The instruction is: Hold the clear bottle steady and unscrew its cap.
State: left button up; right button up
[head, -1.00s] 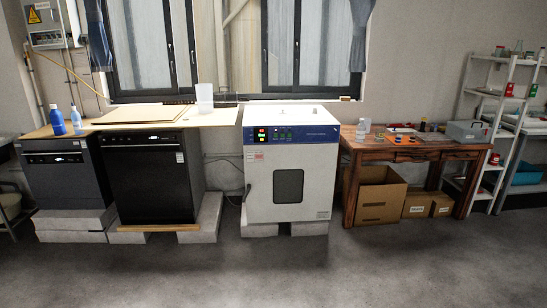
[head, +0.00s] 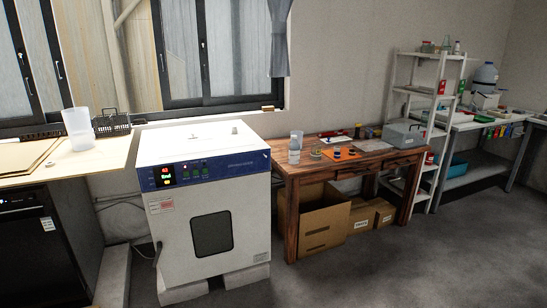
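A clear bottle (head: 295,147) stands upright near the left end of the wooden table (head: 292,173), just right of the drying oven. It is small in the picture, and I cannot make out its cap clearly. Neither of my grippers shows in the head view.
The white and blue drying oven (head: 208,205) stands left of the table with its door shut. Small items and a grey box (head: 404,133) lie on the table. Cardboard boxes (head: 322,228) sit beneath it. A white shelf (head: 435,135) stands beyond. The floor (head: 400,265) in front is clear.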

aim_at(293, 145)
jog(key=i+l+z, duration=0.2)
jog(key=i+z, duration=0.2)
jog(key=i, duration=0.6)
jog(key=i+j+z, duration=0.1)
jog(key=i+z, duration=0.3)
jog(key=i, duration=0.55)
